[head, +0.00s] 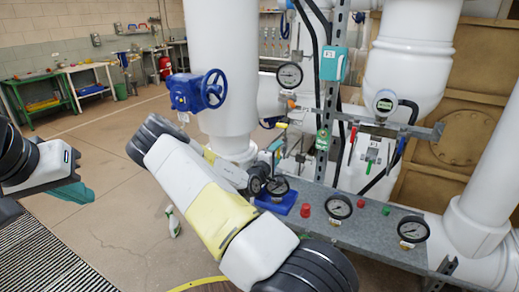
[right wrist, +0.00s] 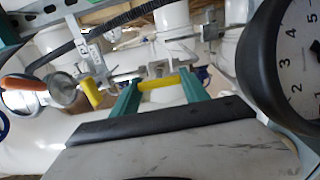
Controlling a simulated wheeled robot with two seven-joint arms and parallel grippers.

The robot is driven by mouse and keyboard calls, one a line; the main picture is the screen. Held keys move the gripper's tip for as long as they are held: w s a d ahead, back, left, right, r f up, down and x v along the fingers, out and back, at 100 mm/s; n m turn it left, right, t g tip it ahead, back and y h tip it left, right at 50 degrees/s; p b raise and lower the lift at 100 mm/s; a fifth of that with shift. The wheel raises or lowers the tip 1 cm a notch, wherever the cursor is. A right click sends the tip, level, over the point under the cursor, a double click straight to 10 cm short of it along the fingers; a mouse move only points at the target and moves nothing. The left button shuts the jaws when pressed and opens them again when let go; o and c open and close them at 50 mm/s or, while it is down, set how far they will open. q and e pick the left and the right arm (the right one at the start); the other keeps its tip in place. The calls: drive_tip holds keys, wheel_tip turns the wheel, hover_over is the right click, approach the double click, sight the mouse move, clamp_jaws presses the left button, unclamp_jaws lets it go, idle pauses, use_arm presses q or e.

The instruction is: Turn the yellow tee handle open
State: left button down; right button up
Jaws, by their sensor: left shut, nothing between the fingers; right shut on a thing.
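The yellow tee handle (right wrist: 157,84) lies crosswise between the teal fingers of my right gripper (right wrist: 159,91) in the right wrist view. The gripper is shut on it. In the head view my right gripper (head: 276,146) is small, at the pipework beyond my right arm, and the arm and gauges crowd the view of its grip. My left gripper (head: 72,193) is at the left edge of the head view, shut and empty, far from the handle.
Another yellow handle (right wrist: 93,93) and an orange handle (right wrist: 18,83) are left of the grip. A large gauge (right wrist: 290,75) is close on the right. A metal shelf (head: 375,232) carries gauges and buttons. A blue handwheel (head: 213,88) is on a white pipe.

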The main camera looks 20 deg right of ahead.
drive_tip(key=shift+f, duration=0.1)
drive_tip(key=o, duration=1.4)
drive_tip(key=v, duration=0.8)
